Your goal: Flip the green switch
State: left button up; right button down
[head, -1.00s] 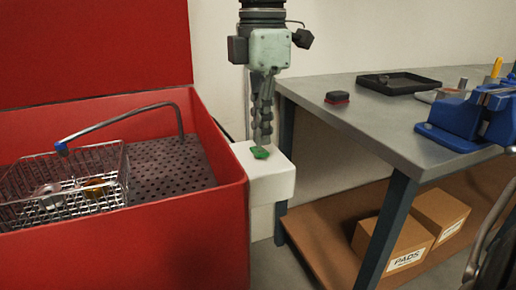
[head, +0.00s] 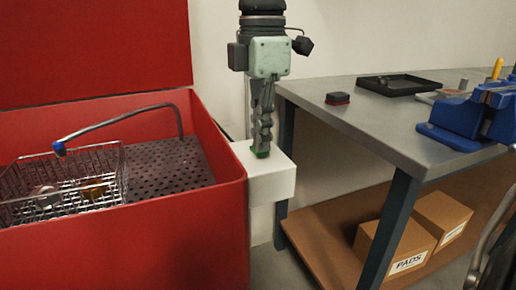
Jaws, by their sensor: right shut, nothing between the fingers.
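The green switch (head: 262,154) is on top of a white box (head: 271,182) at the right side of the red tub. My right gripper (head: 262,148) points straight down with its fingers together and nothing between them. Its fingertips are at the switch and cover much of it; they appear to touch it. The switch's exact tilt is hard to tell behind the fingers. My left gripper is not in view.
The red tub (head: 125,235) with its raised lid (head: 95,45) stands at the left, holding a wire basket (head: 65,180) and a hose (head: 120,118). A grey workbench (head: 375,122) at the right bears a blue vise (head: 470,120), a black tray (head: 398,85) and a dark red block (head: 337,98).

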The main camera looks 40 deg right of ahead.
jog(key=shift+f, duration=0.2)
jog(key=shift+r+p, duration=1.85)
jog(key=shift+r, duration=1.7)
